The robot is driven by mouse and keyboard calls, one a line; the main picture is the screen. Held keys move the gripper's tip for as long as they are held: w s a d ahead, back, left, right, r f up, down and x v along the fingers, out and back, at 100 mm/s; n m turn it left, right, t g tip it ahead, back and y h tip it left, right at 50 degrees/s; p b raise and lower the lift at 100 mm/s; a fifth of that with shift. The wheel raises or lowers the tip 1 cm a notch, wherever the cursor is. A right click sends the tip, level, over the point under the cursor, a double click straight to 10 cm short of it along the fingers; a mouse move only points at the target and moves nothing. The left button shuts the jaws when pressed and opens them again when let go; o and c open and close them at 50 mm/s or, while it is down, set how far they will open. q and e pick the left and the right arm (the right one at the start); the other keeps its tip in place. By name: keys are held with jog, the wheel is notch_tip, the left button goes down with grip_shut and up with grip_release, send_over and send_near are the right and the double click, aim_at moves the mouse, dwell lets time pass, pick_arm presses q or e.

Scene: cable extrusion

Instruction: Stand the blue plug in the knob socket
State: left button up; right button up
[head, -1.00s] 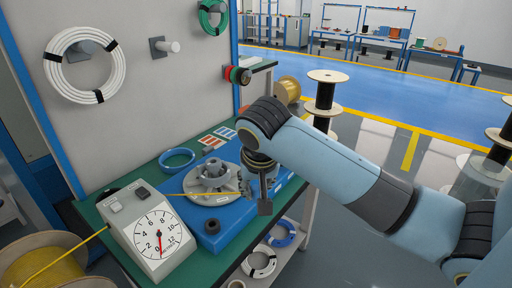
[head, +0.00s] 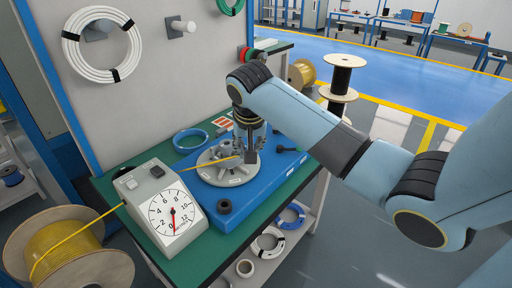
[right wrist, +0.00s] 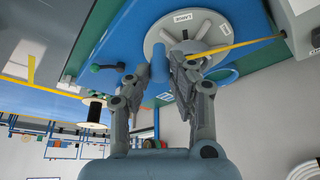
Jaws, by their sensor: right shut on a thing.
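My right gripper (head: 250,152) is over the grey round die plate (head: 215,177) on the blue base (head: 265,190). In the right wrist view the fingers (right wrist: 157,84) are shut on a blue cylinder, the blue plug (right wrist: 158,66); its lower end is partly hidden by the fingers. The plug is beside the die plate, which also shows in the right wrist view (right wrist: 160,42). I cannot tell whether the plug touches anything below. A dark ring (head: 224,206), possibly a socket, sits on the base's near corner. My left gripper is not in view.
A dial gauge box (head: 165,212) stands left of the base, with a yellow cable running to the plate. A black knob-ended handle (head: 287,149) lies at the base's right. A blue cable ring (head: 190,140) lies behind on the green bench (head: 200,268).

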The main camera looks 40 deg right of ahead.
jog(key=w+d+b, duration=0.1)
jog(key=w+b, duration=0.1)
jog(key=w, duration=0.2)
jog(key=w+d+b, duration=0.1)
jog(key=w+b, duration=0.1)
jog(key=w, duration=0.3)
jog(key=w+d+b, duration=0.1)
jog(key=w+b, duration=0.1)
jog(key=w, duration=0.2)
jog(key=shift+w+d+f+b, duration=0.15)
jog(key=shift+w+d+b, duration=0.05)
jog(key=shift+w+b, duration=0.1)
jog(key=shift+w+d, duration=0.1)
jog(key=shift+w, duration=0.15)
jog(key=shift+f+b, duration=0.8)
jog(key=shift+f, duration=1.05)
jog(key=shift+f, duration=0.4)
jog(key=o, duration=0.9)
